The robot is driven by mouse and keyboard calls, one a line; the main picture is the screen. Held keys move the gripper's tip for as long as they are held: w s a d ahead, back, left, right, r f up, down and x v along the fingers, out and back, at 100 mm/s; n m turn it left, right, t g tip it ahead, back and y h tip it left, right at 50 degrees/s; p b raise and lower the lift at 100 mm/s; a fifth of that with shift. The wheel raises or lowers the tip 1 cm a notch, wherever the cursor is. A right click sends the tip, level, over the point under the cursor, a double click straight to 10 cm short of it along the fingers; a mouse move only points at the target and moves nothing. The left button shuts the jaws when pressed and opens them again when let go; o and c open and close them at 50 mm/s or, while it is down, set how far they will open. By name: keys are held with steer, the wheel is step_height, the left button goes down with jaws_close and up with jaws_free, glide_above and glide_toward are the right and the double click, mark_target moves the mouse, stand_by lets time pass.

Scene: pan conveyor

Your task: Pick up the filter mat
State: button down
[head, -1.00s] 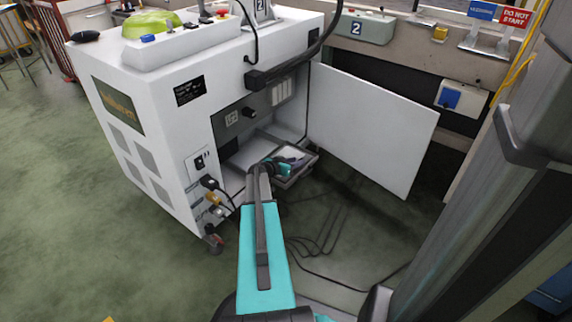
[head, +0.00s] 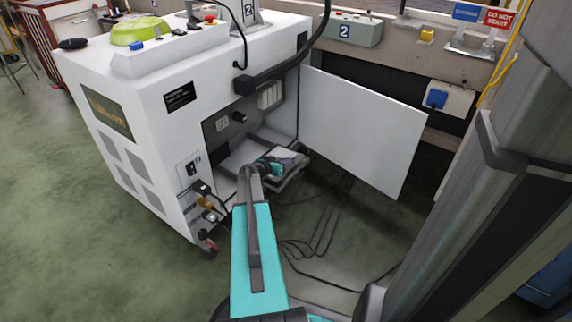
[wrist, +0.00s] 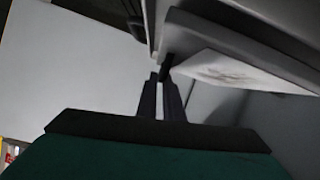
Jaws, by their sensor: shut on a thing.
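The filter mat (wrist: 228,70) is a whitish sheet with a brownish stain, partly in view in the wrist view. One corner of it reaches my fingertips. My gripper (wrist: 162,80) is shut at that corner, on the mat; a small dark piece between the tips hides the exact contact. In the head view my gripper (head: 268,167) is low at the open front of the white machine, over the left part of a grey tray (head: 291,182). The mat shows there only as a small pale patch (head: 287,158) beside the gripper.
The white machine (head: 148,105) stands at left with its door (head: 360,130) swung open to the right. The tray's grey rim is close to my fingers in the wrist view (wrist: 245,45). Black cables (head: 318,240) lie on the green floor, which is otherwise clear in front.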

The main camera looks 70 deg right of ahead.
step_height(320, 180, up, 2)
steer(key=shift+p, duration=0.3)
steer(key=s+a+r+p, duration=0.1)
steer(key=s+a+p, duration=0.1)
steer(key=s+a, duration=0.7)
steer(key=shift+a, duration=2.1)
